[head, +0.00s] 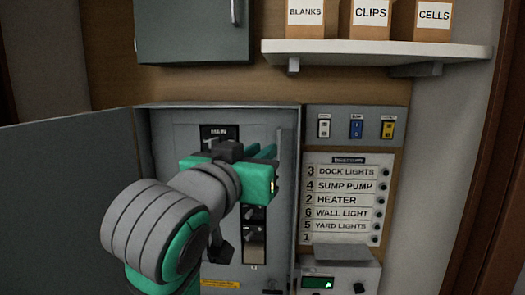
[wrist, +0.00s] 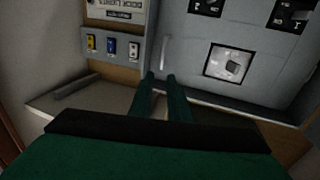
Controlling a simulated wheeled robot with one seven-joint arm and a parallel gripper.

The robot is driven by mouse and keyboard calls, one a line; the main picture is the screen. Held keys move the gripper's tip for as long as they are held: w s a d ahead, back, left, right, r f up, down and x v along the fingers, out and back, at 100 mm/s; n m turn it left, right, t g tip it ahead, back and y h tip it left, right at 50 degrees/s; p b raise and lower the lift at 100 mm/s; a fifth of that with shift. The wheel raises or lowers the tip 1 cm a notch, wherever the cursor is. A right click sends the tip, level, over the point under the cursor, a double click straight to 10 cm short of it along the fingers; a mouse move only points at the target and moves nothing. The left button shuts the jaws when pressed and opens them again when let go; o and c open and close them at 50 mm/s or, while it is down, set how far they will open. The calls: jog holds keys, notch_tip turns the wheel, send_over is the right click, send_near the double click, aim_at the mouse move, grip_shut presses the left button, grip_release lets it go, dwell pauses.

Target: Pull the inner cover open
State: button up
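The inner cover (head: 180,135) is a grey panel inside the open cabinet and looks closed. It also shows in the wrist view (wrist: 225,88), upside down. Its upright bar handle (head: 280,140) is near the cover's right edge; in the wrist view the handle (wrist: 165,52) stands just beyond my fingertips. My gripper (head: 268,152) is in front of the cover, close to the handle. In the wrist view its two green fingers (wrist: 161,76) are apart with an empty gap lined up with the handle. I cannot tell whether they touch it.
The cabinet's outer door (head: 70,205) stands open to the left. To the right are a switch panel (head: 356,127) and a label board (head: 345,200). A shelf (head: 375,54) with boxes and a grey wall box (head: 190,30) are above. A small display unit (head: 335,278) is below.

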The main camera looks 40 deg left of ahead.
jog(key=shift+v, duration=1.25)
jog(key=shift+d, duration=0.15)
jog(key=v, duration=1)
jog(key=shift+s, duration=0.4)
jog(key=shift+d, duration=0.1)
